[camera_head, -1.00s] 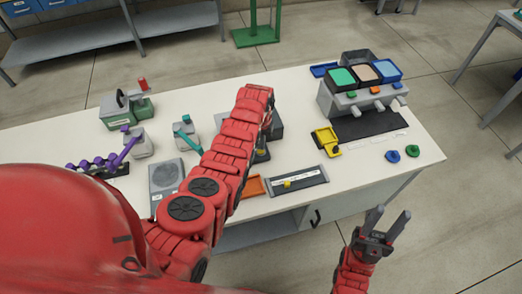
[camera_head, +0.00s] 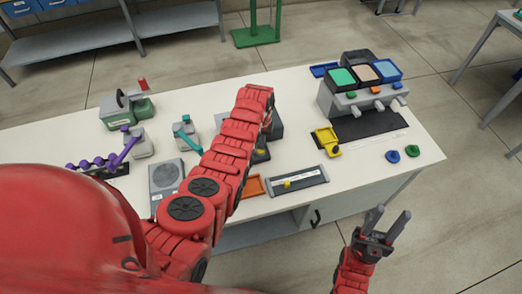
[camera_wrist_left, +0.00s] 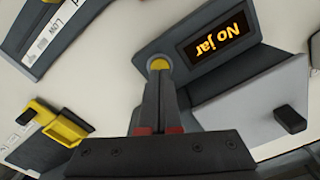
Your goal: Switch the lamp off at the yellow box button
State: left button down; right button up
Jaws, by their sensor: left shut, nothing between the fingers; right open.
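A small yellow box (camera_head: 324,138) sits at the left end of a dark mat on the table, with a dark round part at its near corner. My left gripper (camera_wrist_left: 159,75) is shut and empty. Its tips overlap a round yellow button (camera_wrist_left: 159,63) on a grey device with a lit "No jar" display (camera_wrist_left: 219,43); I cannot tell whether they touch. My arm hides this gripper in the head view. My right gripper (camera_head: 391,212) is open and empty, off the table's front edge. I cannot identify the lamp.
A dispenser with green, tan and blue tops (camera_head: 364,74) stands at the back right. A slider panel (camera_head: 298,181) lies at the front edge. Blue and green knobs (camera_head: 402,154) lie at the right. A grey plate (camera_head: 165,176) and purple and teal levers stand left of my arm.

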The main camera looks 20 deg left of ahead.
pick_arm(q)
jog(key=shift+f+b, duration=0.7)
jog(key=shift+f, duration=0.2)
dwell(0.9)
jog(key=shift+r+p, duration=0.8)
jog(key=shift+r, duration=0.45)
jog(key=shift+r+p, duration=1.05)
jog(key=shift+r, duration=1.3)
jog(key=shift+f, duration=0.1)
